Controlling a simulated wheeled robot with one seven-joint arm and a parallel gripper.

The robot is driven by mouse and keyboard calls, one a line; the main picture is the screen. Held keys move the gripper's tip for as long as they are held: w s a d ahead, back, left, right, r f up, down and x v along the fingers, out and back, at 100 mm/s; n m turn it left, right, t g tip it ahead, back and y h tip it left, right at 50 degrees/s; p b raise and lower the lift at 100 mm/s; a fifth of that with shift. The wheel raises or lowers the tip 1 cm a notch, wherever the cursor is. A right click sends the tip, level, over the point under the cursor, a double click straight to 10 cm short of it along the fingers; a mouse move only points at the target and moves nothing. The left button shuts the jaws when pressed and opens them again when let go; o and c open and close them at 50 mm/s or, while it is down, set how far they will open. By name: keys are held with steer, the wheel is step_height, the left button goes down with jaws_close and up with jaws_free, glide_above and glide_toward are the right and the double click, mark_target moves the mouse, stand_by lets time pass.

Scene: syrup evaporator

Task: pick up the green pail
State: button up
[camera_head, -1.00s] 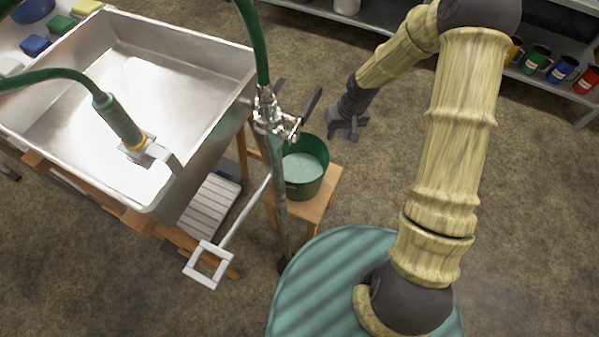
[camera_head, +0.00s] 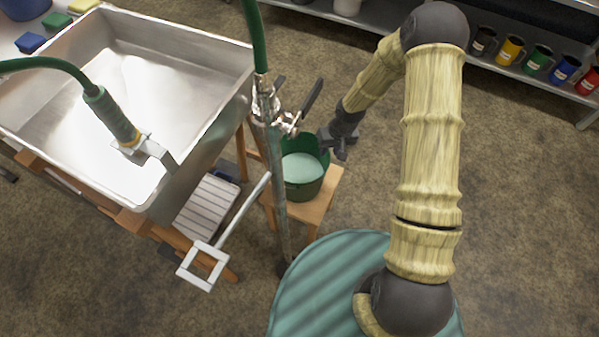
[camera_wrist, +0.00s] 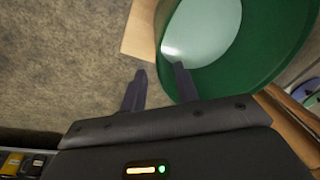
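The green pail (camera_head: 303,188) stands upright on a small wooden stool (camera_head: 322,198), with a pale surface inside it. My gripper (camera_head: 338,150) is at the pail's right rim in the head view. In the wrist view the pail (camera_wrist: 275,70) fills the upper right, its far part cut off by the frame. My gripper (camera_wrist: 160,80) shows two dark fingers spread apart there. The right finger overlaps the pail near its rim, and the left finger is outside over the floor. I cannot tell whether either finger touches the pail.
A metal stand pipe with a valve (camera_head: 268,110) rises just left of the pail. A large steel pan (camera_head: 205,130) on a wooden frame is further left. A shelf with several coloured mugs (camera_head: 540,60) is at upper right. The floor right of the stool is clear.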

mark_target(325, 157)
steer(key=f, duration=0.1)
steer(key=f+b, duration=0.1)
steer(key=f, duration=0.1)
steer(key=a+f, duration=0.1)
steer(key=f, duration=0.1)
steer(key=shift+w, duration=0.2)
jaws_close()
steer(key=shift+a, duration=0.1)
stand_by(1.3)
